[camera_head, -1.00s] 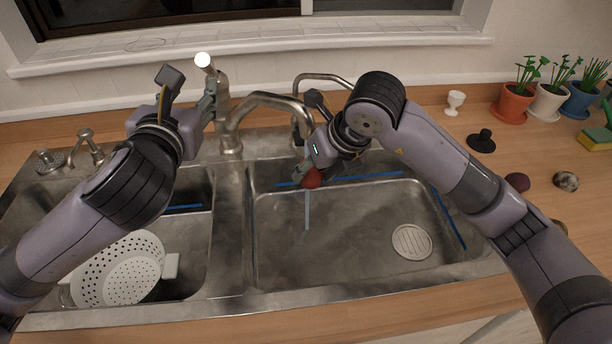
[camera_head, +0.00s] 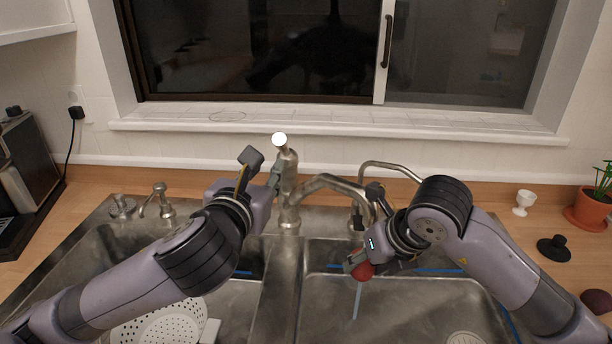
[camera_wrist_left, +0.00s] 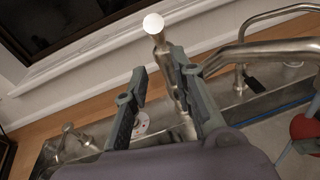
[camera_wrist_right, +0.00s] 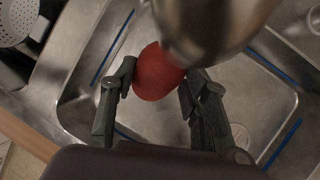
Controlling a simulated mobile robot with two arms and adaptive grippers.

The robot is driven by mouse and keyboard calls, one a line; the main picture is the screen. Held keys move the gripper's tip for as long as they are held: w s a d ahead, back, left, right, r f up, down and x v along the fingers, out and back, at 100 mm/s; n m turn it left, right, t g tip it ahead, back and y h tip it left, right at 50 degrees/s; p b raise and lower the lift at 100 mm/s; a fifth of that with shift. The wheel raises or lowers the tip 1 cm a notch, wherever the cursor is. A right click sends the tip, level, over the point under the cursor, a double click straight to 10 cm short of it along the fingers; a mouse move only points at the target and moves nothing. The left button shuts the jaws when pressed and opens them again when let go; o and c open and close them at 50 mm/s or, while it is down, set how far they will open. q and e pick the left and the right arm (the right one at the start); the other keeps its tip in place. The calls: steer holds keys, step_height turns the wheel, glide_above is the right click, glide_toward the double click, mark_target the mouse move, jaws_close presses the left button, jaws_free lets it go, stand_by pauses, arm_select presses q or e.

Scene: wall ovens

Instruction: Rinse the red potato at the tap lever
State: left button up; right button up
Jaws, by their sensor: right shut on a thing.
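The red potato (camera_head: 363,271) is held by my right gripper (camera_head: 358,265) under the tap spout, over the right basin. In the right wrist view the potato (camera_wrist_right: 155,75) sits between the fingers, partly hidden by the spout (camera_wrist_right: 205,30). A thin water stream (camera_head: 357,300) falls below the potato. The tap lever (camera_head: 286,165) is a metal stem with a white round tip, and it also shows in the left wrist view (camera_wrist_left: 160,40). My left gripper (camera_wrist_left: 165,105) is open, its fingers apart close to the lever; contact is unclear.
A second curved tap (camera_head: 392,167) stands behind the right arm. A white colander (camera_head: 165,325) is in the left basin. A black stopper (camera_head: 554,248), an egg cup (camera_head: 524,202) and a potted plant (camera_head: 592,208) stand on the right counter. A window ledge (camera_head: 330,128) runs behind.

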mark_target(283, 146)
arm_select(q)
steer(key=w+f+n+g, duration=0.1)
steer(key=w+n, duration=0.1)
steer(key=w+a+f+n+g, duration=0.1)
steer(key=w+f+n, duration=0.1)
steer(key=n, duration=0.1)
steer(key=w+a+f+n+g, duration=0.1)
steer(key=w+f+n+g, duration=0.1)
steer(key=shift+w+a+h, duration=0.1)
steer(key=shift+w+h, duration=0.05)
steer(key=shift+h, duration=0.15)
jaws_close()
steer(key=w+a+r+n+g+h, duration=0.2)
steer(key=w+a+r+n+h, duration=0.15)
steer(key=n+h, duration=0.75)
steer(key=w+a+r+n+g+h, duration=0.25)
steer(key=a+n+h, duration=0.35)
steer(key=n, duration=1)
steer(key=w+d+r+h, duration=0.15)
steer(key=d+r, duration=0.35)
steer(key=d, duration=0.5)
steer(key=shift+s+f, duration=0.5)
steer(key=shift+f, duration=0.3)
steer(key=shift+s+f, duration=0.45)
steer(key=shift+f, duration=0.3)
